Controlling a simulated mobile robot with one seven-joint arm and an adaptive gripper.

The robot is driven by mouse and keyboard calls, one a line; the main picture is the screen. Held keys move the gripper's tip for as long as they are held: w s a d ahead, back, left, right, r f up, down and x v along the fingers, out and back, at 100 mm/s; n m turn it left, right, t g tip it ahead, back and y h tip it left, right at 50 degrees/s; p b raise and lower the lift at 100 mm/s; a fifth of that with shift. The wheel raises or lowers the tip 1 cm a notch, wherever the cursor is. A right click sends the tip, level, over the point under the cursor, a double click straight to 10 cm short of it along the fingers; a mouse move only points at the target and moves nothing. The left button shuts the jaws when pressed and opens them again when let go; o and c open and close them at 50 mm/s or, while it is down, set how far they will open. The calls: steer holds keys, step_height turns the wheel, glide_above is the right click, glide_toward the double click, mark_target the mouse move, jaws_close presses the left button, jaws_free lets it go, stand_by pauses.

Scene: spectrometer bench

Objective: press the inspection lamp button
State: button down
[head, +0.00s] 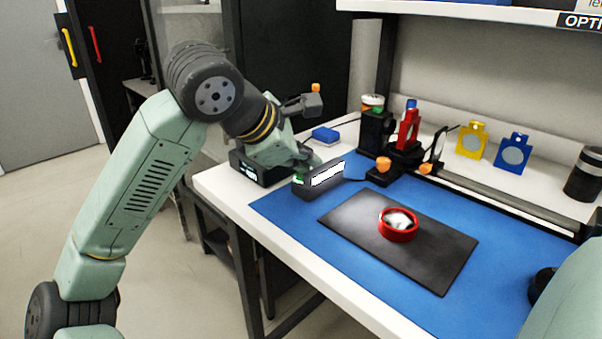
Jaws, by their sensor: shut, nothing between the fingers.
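My gripper (308,161) is shut and empty, pointing down just behind and above the lamp box. Its fingertips are small and partly hidden, so contact with a button cannot be told. A black box with a lit display (247,170) stands left of the lamp, partly behind my gripper.
A red ring with a shiny lens (398,226) sits on a dark board (449,258) on the blue mat (280,207). Optics mounts with orange knobs (383,165) stand behind. A blue block (326,134) lies at the back left. Yellow and blue holders (471,140) stand farther right.

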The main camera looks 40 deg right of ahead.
steer(key=shift+s+a+f+b, duration=0.1)
steer(key=shift+s+f+b, duration=0.1)
steer(key=shift+f+b, duration=0.45)
stand_by(0.5)
steer(key=shift+w+r+p, duration=0.15)
steer(key=shift+r+p, duration=0.35)
steer(key=shift+r, duration=0.4)
step_height(320, 180, up, 6)
steer(key=p, duration=0.4)
steer(key=shift+w+f, duration=0.1)
stand_by(1.3)
